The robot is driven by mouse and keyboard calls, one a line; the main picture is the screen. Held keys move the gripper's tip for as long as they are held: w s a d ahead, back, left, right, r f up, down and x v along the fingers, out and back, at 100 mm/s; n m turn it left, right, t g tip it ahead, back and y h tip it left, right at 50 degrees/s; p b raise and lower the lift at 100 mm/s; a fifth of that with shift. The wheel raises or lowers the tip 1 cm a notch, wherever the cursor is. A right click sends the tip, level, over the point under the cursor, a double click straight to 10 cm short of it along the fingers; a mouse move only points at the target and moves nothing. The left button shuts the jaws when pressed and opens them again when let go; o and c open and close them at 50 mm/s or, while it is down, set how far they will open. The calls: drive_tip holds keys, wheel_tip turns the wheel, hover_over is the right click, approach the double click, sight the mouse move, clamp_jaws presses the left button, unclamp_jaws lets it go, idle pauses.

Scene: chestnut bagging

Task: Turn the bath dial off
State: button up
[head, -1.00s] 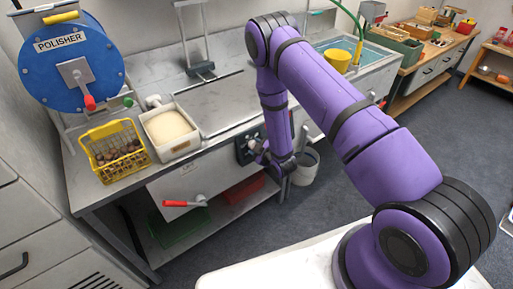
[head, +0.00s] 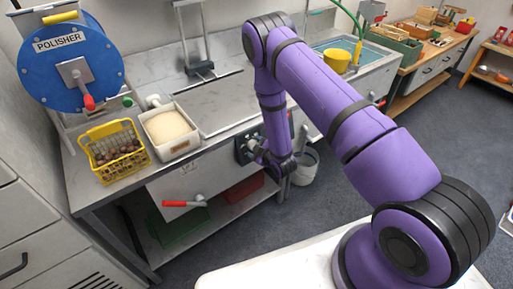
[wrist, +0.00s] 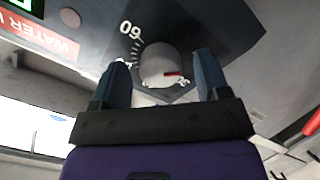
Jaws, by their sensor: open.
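The bath dial (wrist: 158,62) is a round pale knob with a red mark, on a dark plate with a white printed scale. The number 60 reads at its upper left, and the red mark points right. My gripper (wrist: 161,72) is open, with one dark blue finger on each side of the knob. I cannot tell whether the fingers touch it. In the head view my gripper (head: 257,152) is at the bench front by the dark dial plate (head: 243,148), and my arm partly covers that area.
A red-handled lever (head: 183,203) sticks out of the bench front, left of the dial. On the bench stand a yellow basket (head: 96,131) of chestnuts, a white tub (head: 168,150) and the blue polisher (head: 70,85). A pale bucket (head: 303,172) stands right of my gripper.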

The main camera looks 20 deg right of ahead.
drive_tip(key=v, duration=1)
drive_tip(key=shift+s, duration=0.35)
drive_tip(key=shift+d+r, duration=0.1)
drive_tip(key=shift+r, duration=0.05)
